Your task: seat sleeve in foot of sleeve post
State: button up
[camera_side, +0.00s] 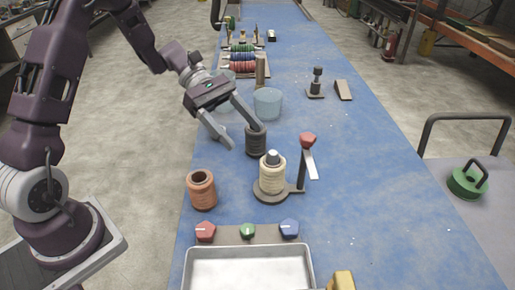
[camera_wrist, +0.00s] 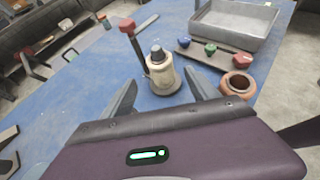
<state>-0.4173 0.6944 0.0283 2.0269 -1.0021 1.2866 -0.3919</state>
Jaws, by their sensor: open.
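The sleeve post has a round dark foot (camera_side: 264,196) on the table. A cream ribbed sleeve (camera_side: 272,178) stands upright around the post, and the post's grey top shows above it. I cannot tell whether the sleeve's lower end is fully down in the foot. In the wrist view the cream sleeve (camera_wrist: 161,76) shows beyond and between my fingers. My gripper (camera_side: 247,138) is open, up and left of the post, apart from the cream sleeve.
A red-topped lever (camera_side: 307,140) rises beside the post. An orange-brown spool (camera_side: 201,191) stands front left. A strip with red, green and blue knobs (camera_side: 248,231) and a metal tray (camera_side: 250,270) lie in front. A clear blue tub (camera_side: 267,103) stands behind.

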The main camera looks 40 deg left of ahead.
jog(key=shift+a+r, duration=0.35)
jog(key=shift+a, duration=0.15)
jog(key=s+d+r+m+y, duration=0.2)
jog(key=s+r+m+y, duration=0.15)
jog(key=s+m, duration=0.2)
jog(key=s+d+r+m+y, duration=0.2)
jog(key=s+r+m+y, duration=0.15)
jog(key=s, duration=0.35)
jog(key=s+a+r+m+t+y, duration=0.3)
jog(key=s+a+m+t+y, duration=0.1)
jog(key=s+m, duration=0.5)
jog(key=shift+s+a+t+y, duration=0.35)
jog(key=shift+s+t+y, duration=0.25)
jog(key=shift+t, duration=0.1)
